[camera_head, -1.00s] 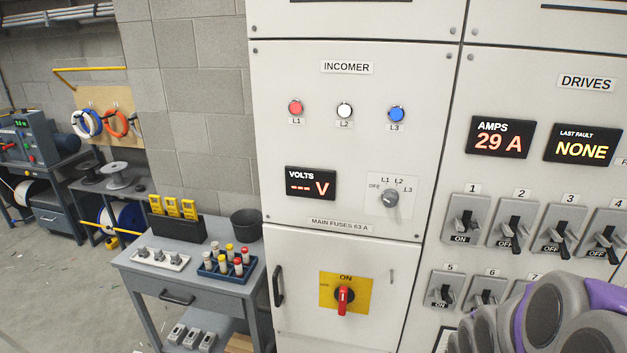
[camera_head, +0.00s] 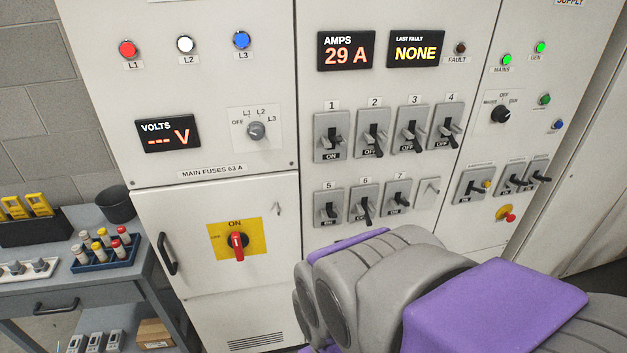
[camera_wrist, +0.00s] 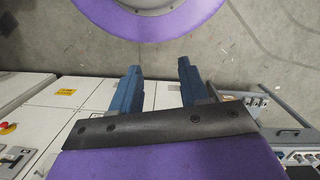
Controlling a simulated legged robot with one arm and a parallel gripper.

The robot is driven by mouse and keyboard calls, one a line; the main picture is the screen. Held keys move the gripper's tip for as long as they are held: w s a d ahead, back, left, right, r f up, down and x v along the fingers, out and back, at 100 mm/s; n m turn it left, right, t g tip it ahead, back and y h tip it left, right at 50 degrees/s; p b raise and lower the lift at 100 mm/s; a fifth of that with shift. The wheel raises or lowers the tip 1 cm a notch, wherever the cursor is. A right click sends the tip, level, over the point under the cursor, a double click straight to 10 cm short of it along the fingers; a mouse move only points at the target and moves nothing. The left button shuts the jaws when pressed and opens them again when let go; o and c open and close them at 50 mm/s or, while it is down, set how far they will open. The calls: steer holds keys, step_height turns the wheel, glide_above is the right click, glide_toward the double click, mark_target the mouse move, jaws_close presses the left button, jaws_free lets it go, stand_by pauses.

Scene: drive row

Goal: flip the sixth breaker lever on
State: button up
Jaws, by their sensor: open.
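Breaker lever six (camera_head: 364,207) is in the lower row of the drives panel in the head view, under the label 6, between levers five (camera_head: 328,210) and seven (camera_head: 396,202). Its dark handle hangs down over the lower edge of its grey plate, and its state label is too small to read. My gripper (camera_wrist: 159,66) shows in the wrist view with its two blue fingers apart and nothing between them. It points over bare floor, away from the lever. In the head view the fingers are not visible; only my grey and purple arm shows, below and right of the lower row.
Levers one to four (camera_head: 412,132) stand in a row above. The incomer panel with a red rotary switch (camera_head: 237,241) is to the left. A red emergency button (camera_head: 506,213) is on the right panel. A workbench (camera_head: 85,295) stands at the lower left.

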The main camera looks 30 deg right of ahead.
steer(key=w+d+f+t+h, duration=0.2)
steer(key=w+d+f+t, duration=0.15)
steer(key=w+d, duration=0.8)
steer(key=m+t+h+b, duration=0.2)
steer(key=m+t+b, duration=0.15)
steer(key=t, duration=1.25)
glide_toward(369, 225)
steer(key=shift+n+g, duration=0.25)
steer(key=shift+n, duration=0.1)
steer(key=b+x, duration=0.1)
steer(key=x, duration=0.4)
steer(key=b+x, duration=0.1)
steer(key=x, duration=0.4)
steer(key=shift+w+d+f, duration=0.2)
steer(key=shift+w+d, duration=0.1)
jaws_close()
